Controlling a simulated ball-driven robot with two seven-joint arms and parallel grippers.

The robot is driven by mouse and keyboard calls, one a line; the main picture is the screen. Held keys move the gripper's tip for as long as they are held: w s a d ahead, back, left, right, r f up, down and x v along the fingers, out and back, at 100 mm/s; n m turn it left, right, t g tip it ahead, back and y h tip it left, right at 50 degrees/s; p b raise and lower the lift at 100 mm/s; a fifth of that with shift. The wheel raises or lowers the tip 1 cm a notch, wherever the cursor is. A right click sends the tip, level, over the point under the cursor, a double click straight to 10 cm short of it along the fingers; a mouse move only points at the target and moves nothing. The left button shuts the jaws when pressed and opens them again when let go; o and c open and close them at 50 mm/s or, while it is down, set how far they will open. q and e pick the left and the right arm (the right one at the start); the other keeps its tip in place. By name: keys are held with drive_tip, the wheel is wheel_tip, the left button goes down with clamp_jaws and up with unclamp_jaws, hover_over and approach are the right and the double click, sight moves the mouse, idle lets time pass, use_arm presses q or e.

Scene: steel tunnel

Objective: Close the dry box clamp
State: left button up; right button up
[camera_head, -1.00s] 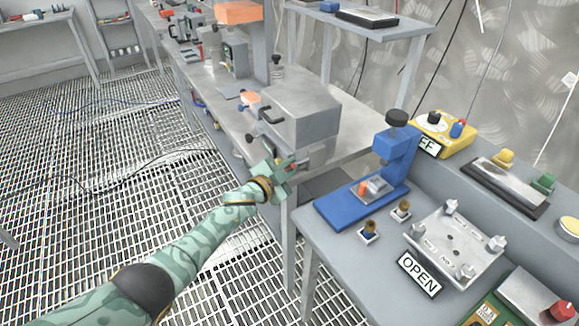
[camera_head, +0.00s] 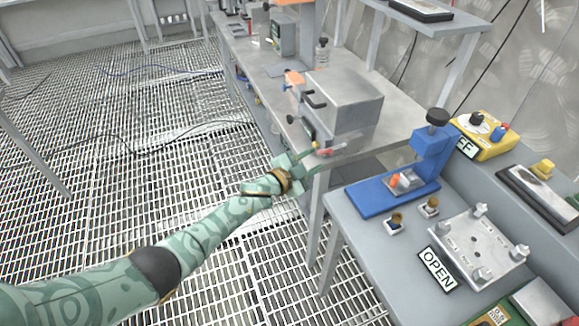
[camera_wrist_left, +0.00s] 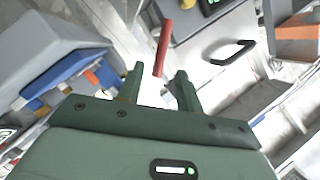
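The dry box looks to be the grey metal box (camera_head: 345,98) on the far bench, with a black handle on its front. Its clamp shows as a red lever (camera_head: 331,150) low at the box's front corner. In the left wrist view the red lever (camera_wrist_left: 163,48) stands just beyond the fingertips, roughly in line with the gap between them. My left gripper (camera_head: 303,160) is open and empty, close to the lever; it also shows in the wrist view (camera_wrist_left: 158,75). I cannot tell whether a finger touches the lever. My right gripper is out of view.
A nearer grey bench holds a blue press (camera_head: 432,160), an OPEN sign (camera_head: 437,269), a metal plate with knobs (camera_head: 478,248) and a yellow box (camera_head: 484,136). An orange block (camera_head: 294,78) lies beside the dry box.

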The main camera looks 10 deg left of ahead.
use_arm(q)
drive_tip(key=p+v, duration=0.3)
drive_tip(key=v, duration=0.6)
drive_tip(key=shift+s, duration=0.3)
drive_tip(key=shift+a, duration=0.1)
